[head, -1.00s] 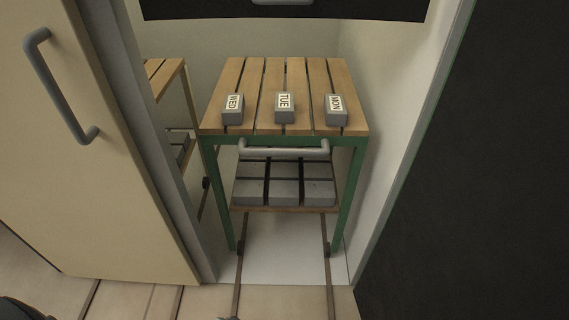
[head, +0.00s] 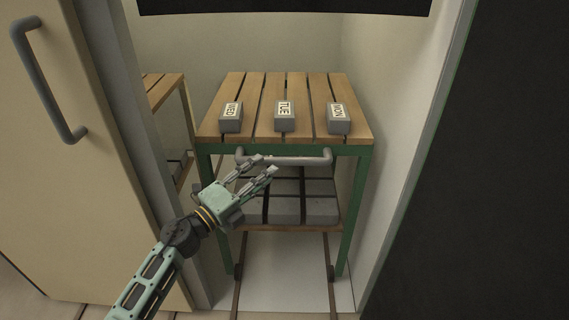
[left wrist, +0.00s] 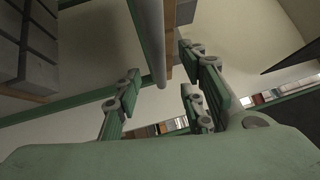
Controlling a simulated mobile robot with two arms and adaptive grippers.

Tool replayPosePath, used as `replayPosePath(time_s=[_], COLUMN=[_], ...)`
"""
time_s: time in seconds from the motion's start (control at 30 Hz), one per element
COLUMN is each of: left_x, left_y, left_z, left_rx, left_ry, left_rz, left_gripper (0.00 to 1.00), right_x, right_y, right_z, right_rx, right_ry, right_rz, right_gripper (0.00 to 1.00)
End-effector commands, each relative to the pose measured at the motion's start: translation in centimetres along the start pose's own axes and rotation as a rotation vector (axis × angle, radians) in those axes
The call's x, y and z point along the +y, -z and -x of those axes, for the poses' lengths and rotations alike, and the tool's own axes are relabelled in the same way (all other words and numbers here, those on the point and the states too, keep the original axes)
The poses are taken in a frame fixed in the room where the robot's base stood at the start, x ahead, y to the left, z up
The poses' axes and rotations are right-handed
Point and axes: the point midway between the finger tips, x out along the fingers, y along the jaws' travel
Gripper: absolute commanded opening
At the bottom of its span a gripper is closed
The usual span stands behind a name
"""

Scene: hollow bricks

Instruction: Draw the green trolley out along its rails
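The green trolley (head: 367,185) has a green frame and a slatted wooden top. It stands on rails inside a narrow bay. A grey bar handle (head: 300,161) runs across its front, just under the top; it also shows in the left wrist view (left wrist: 153,40). My left gripper (head: 263,166) is at the left part of the handle, with its fingers spread. In the left wrist view my left gripper (left wrist: 158,76) has the bar's end between its open fingers, not clamped. My right gripper is in neither view.
Grey bricks marked WED (head: 231,117), TUE (head: 285,116) and MON (head: 338,119) sit on the top. Several grey bricks (head: 285,210) fill the lower shelf. A beige door panel (head: 75,200) flanks the bay at left, a dark panel (head: 480,190) at right. The rails (head: 331,280) run forward.

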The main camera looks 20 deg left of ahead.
Motion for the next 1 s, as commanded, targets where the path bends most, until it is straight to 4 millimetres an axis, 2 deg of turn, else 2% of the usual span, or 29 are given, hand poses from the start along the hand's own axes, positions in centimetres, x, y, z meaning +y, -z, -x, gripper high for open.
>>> replayPosePath(time_s=[0.17, 0.4, 0.6, 0.93, 1.0], left_x=[0.3, 0.3, 0.4, 0.4, 0.4], left_y=[0.2, 0.4, 0.5, 0.5, 0.5], left_z=[-1.3, -5.2, -7.4, -7.9, -7.9], left_rx=[0.036, 0.035, 0.033, 0.034, 0.034], left_ry=[-0.010, -0.009, -0.010, -0.012, -0.012], left_rz=[-0.030, -0.027, -0.026, -0.025, -0.025], left_gripper=[0.37, 0.37, 0.37, 0.37, 0.33], right_x=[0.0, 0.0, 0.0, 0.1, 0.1], right_y=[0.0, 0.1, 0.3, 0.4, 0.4], right_z=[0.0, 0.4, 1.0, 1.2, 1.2], right_rx=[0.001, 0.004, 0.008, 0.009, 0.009], right_ry=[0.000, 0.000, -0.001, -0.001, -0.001], right_rz=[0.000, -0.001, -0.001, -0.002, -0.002], right_gripper=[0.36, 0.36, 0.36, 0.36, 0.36])
